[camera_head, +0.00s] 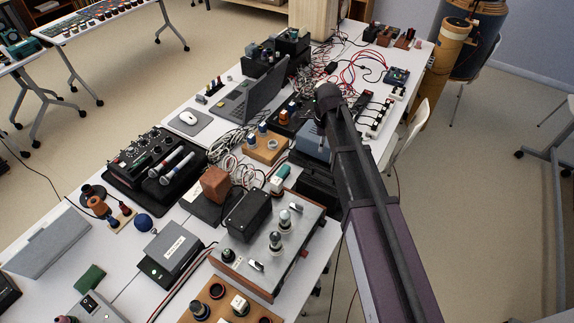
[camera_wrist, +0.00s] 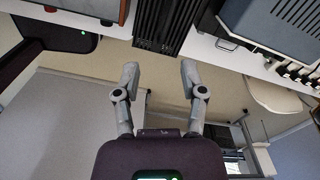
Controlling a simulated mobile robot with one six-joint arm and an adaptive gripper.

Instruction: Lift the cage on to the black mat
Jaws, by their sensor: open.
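My gripper (camera_wrist: 159,73) is open and empty in the wrist view, its two fingers spread wide. Beyond its fingertips, near the table edge, is a black slatted block (camera_wrist: 165,22) that may be the cage; it stands apart from the fingers. In the head view a dark block (camera_head: 318,184) at the right table edge seems to be the same one, partly hidden by my arm. A dark flat piece (camera_head: 200,208) lies under a brown block in the head view. My gripper is hidden there.
A tube amplifier (camera_head: 262,262) stands at the near right of the crowded white table, and a blue-grey box (camera_head: 311,141) stands farther back. Loose cables (camera_head: 232,152) lie mid-table.

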